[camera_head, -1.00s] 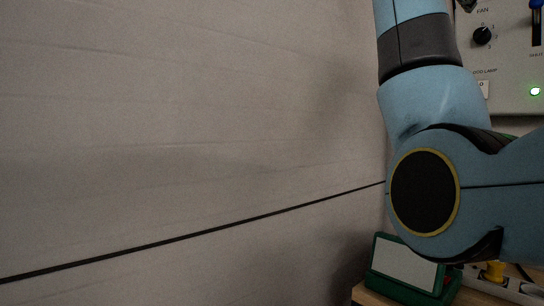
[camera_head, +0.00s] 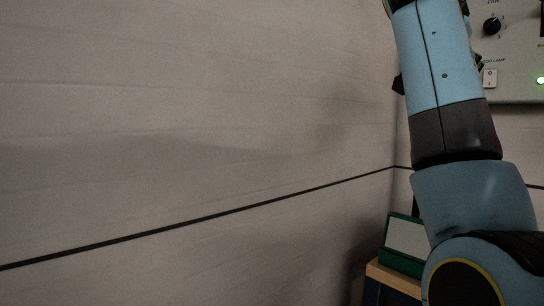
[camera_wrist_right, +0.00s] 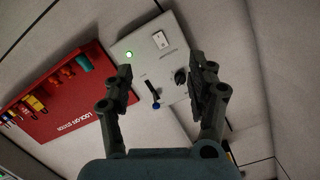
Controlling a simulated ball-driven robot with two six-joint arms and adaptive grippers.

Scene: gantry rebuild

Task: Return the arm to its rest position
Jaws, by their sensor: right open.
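My right arm (camera_head: 455,130) rises along the right side of the head view, its elbow joint at the bottom edge. In the right wrist view my right gripper (camera_wrist_right: 164,72) is open, with two dark fingers spread wide and nothing between them. It faces a grey control panel (camera_wrist_right: 135,42) that lies beyond the fingers; they look apart from it. In the head view the gripper itself cannot be made out. My left arm and gripper are not in view.
The panel (camera_head: 505,88) hangs at the upper right with a knob, rocker switch and lit green lamp. A red lockout board (camera_wrist_right: 62,112) hangs beside it. A green-framed box (camera_head: 401,262) sits on a wooden surface (camera_head: 393,277), partly behind my arm. The left is bare wall.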

